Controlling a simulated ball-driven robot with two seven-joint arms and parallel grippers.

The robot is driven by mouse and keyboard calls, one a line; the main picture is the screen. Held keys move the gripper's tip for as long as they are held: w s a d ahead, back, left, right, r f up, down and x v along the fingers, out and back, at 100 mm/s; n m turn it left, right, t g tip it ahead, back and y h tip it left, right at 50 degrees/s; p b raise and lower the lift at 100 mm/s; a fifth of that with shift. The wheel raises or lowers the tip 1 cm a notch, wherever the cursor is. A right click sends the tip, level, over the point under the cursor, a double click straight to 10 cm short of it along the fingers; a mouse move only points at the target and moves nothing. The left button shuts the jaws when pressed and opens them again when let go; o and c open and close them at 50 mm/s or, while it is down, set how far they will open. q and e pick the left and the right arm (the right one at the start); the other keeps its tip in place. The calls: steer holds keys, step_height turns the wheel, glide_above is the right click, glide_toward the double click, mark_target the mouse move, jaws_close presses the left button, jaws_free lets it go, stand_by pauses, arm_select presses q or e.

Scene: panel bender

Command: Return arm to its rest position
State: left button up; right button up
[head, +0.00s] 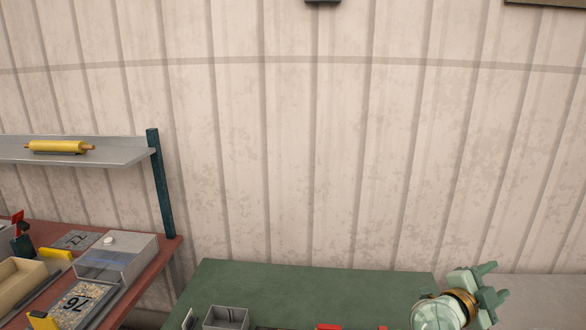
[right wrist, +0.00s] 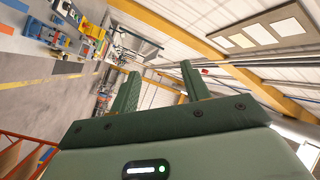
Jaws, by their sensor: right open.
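My right gripper (head: 492,285) shows at the lower right of the head view, raised in front of the wall near the right end of the green table. Its two pale green fingers are apart with nothing between them. In the right wrist view the fingers of the right gripper (right wrist: 157,92) stand apart and empty, pointing out into the open hall. My left gripper is in neither view.
The green table (head: 300,283) lies below, with a small grey box (head: 226,318) at its front. A red bench (head: 172,246) at left carries a clear-lidded case (head: 117,258) and trays. A shelf (head: 120,153) holds a yellow roller (head: 58,147). The wall (head: 290,150) is behind.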

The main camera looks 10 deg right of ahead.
steer(key=w+a+r+n+t+y, duration=0.25)
steer(key=a+n+t+y, duration=0.35)
steer(key=a+n+t, duration=0.4)
steer(key=w+a+r+n+t+y, duration=0.1)
steer(key=a+r+n+t+y, duration=0.35)
steer(key=a+n+t, duration=0.5)
steer(key=s+a+f+n+g+y, duration=0.5)
steer(key=a+f+n+g+y, duration=0.4)
steer(key=f+n, duration=0.4)
steer(key=s+d+f+g+h, duration=0.3)
steer(key=s+f+g, duration=0.1)
steer(key=s, duration=0.3)
steer(key=s+d+f+g+h, duration=0.3)
steer(key=s, duration=0.4)
steer(key=s+a+f+g+y+b, duration=0.1)
steer(key=s+a+f+g+b, duration=0.35)
steer(key=f, duration=1.55)
steer(key=s+f+t+y+b, duration=0.15)
steer(key=f+b, duration=0.65)
steer(key=f, duration=1.2)
steer(key=s+f+m+g+y+b, duration=0.1)
steer(key=s+f+g+b, duration=0.1)
steer(key=s+f+b, duration=0.3)
steer(key=s+f+m+g+b, duration=0.2)
steer(key=s+f+b, duration=0.2)
steer(key=s+f, duration=0.9)
step_height(320, 180, down, 7)
steer(key=shift+s+r+y+b, duration=0.15)
steer(key=shift+s+y+b, duration=0.2)
steer(key=shift+s+y, duration=0.05)
